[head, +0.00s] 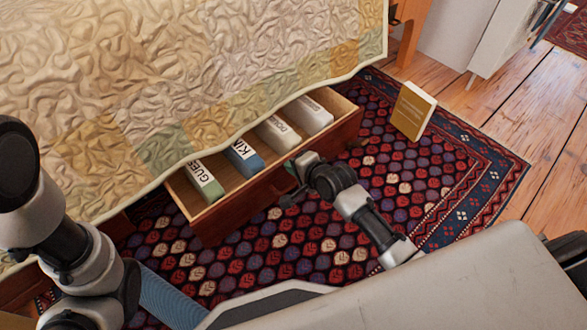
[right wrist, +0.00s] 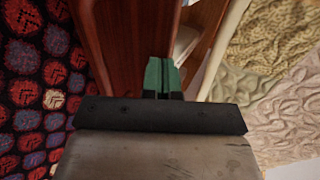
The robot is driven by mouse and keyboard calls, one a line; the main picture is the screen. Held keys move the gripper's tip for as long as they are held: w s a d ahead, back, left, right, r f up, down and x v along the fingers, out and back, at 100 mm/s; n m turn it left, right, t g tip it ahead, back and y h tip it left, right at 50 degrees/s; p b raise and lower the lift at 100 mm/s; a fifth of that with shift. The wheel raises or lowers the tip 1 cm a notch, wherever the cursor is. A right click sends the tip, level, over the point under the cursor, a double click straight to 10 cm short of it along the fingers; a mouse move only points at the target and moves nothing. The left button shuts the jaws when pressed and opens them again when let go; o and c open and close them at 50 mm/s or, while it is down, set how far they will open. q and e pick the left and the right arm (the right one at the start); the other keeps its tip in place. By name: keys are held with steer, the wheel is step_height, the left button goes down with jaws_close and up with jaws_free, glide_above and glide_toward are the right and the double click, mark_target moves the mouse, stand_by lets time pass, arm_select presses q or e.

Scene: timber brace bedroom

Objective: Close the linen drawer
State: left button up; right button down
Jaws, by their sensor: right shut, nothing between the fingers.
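The wooden linen drawer (head: 225,221) stands open, pulled out from under the bed. Folded linens lie in a row in it: a green one (head: 205,183), a blue one (head: 243,158), a beige one (head: 278,134) and a pale one (head: 308,115). My right gripper (head: 289,190) is at the middle of the drawer front. In the right wrist view its green fingertips (right wrist: 161,76) are together and empty, against the reddish wood of the drawer (right wrist: 118,40). I cannot tell if they touch it. My left arm shows at the left; its gripper is out of view.
A quilt (head: 200,60) covers the bed and hangs over the drawer's back part. A patterned rug (head: 300,240) lies in front of the drawer. A yellow book (head: 412,111) stands on the rug to the right. Bare floorboards (head: 520,110) lie beyond.

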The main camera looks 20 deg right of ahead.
steer(key=shift+w, duration=0.1)
steer(key=w+a, duration=0.2)
steer(key=w, duration=0.4)
steer(key=w+a+b, duration=0.1)
steer(key=w+a, duration=0.2)
steer(key=w, duration=0.4)
steer(key=shift+w+a, duration=0.2)
steer(key=shift+a, duration=0.1)
